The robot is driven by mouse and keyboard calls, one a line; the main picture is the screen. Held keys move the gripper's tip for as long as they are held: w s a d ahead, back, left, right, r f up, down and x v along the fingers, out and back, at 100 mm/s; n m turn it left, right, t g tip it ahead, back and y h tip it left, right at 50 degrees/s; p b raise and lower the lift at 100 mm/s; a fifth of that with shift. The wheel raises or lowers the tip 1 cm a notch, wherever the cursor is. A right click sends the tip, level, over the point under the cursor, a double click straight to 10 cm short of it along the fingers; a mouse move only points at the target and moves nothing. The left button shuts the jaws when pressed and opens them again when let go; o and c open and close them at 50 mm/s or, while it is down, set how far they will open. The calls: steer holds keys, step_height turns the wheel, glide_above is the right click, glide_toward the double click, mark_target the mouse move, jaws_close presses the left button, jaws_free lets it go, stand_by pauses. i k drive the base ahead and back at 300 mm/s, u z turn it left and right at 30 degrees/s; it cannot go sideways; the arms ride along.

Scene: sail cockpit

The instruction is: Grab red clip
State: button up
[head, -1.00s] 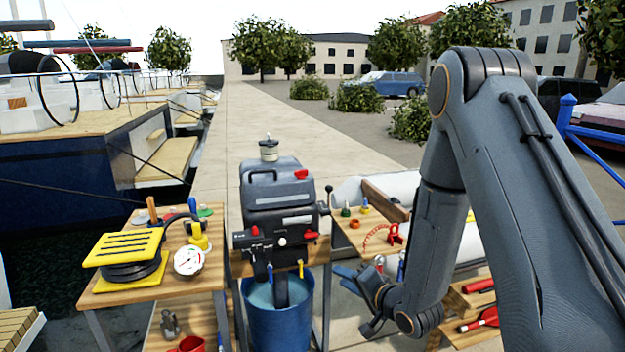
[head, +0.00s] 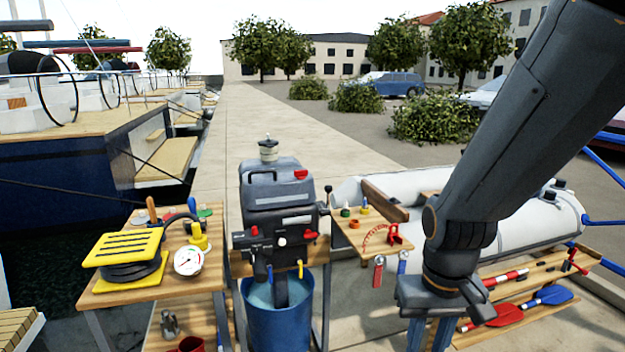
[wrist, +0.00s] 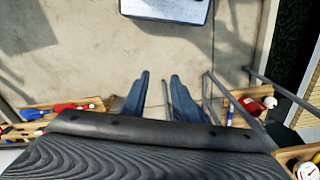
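A small red clip (head: 395,234) stands on the little wooden side table (head: 352,240) right of the outboard motor, beside a red coiled cord (head: 375,238). Another red clip-like part (head: 310,235) is on the motor's front. My gripper (head: 430,338) hangs low to the right of the side table and nearer to me, pointing down; its fingertips run off the bottom of the head view. In the wrist view my gripper (wrist: 160,78) has its two blue fingers apart, with bare pavement between them. I cannot make out the clip in the wrist view.
The outboard motor (head: 278,200) stands over a blue bucket (head: 285,325). A wooden table (head: 125,290) with a yellow foot pump is at left. A grey dinghy (head: 510,215) lies behind my arm. A low shelf (head: 540,285) with paddles is at right.

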mark_target(395, 236)
steer(key=z, duration=0.9)
steer(key=i, duration=1.45)
steer(key=u, duration=1.45)
